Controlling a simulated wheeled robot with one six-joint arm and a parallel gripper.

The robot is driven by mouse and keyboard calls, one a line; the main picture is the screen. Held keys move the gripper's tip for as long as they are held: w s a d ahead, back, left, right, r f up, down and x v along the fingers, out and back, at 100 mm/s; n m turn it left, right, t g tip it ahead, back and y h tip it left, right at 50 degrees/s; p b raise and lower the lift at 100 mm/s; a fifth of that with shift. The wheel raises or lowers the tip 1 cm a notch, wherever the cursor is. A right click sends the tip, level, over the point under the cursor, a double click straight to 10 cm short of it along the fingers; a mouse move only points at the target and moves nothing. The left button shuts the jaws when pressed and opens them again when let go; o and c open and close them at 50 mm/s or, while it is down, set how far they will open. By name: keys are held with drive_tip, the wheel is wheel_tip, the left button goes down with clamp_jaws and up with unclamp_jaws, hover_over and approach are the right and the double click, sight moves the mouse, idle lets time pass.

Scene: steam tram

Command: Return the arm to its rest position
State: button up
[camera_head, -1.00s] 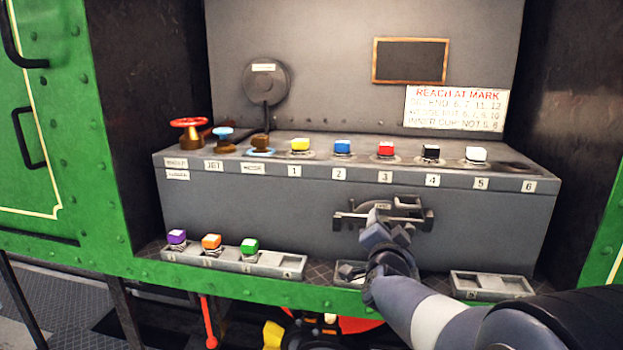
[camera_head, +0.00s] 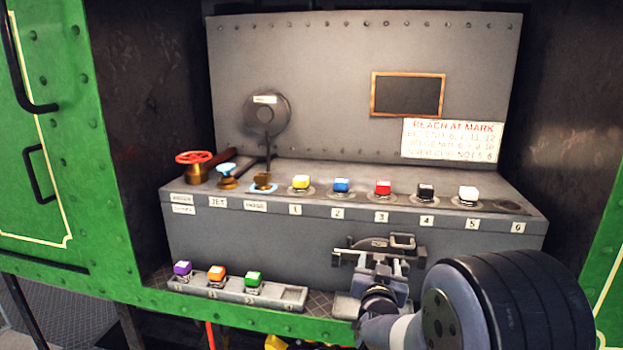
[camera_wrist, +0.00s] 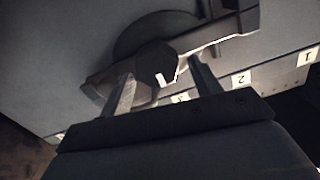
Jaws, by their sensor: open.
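My gripper (camera_head: 386,264) is low in front of the grey console's front panel, below labels 3 and 4. It is open and holds nothing that I can see. A dark half-round fitting with a crossbar (camera_head: 343,258) sits on the panel just behind it. In the wrist view my two fingers (camera_wrist: 162,78) stand apart, with the fitting's dark disc (camera_wrist: 150,32) and bar beyond them. I cannot tell whether the fingers touch the fitting. My arm reaches in from the lower right of the head view.
A low tray (camera_head: 292,296) holds purple, orange and green cubes. A red handwheel (camera_head: 194,158) stands left. Green walls (camera_head: 95,200) flank the opening.

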drive_tip(key=shift+a+r+n+p, duration=0.2)
drive_tip(key=shift+n+p, duration=0.9)
drive_tip(key=shift+p, duration=0.55)
drive_tip(key=shift+f+n+p, duration=0.15)
drive_tip(key=shift+n+p, duration=0.35)
drive_tip(key=shift+p, duration=0.2)
drive_tip(key=shift+f, duration=0.2)
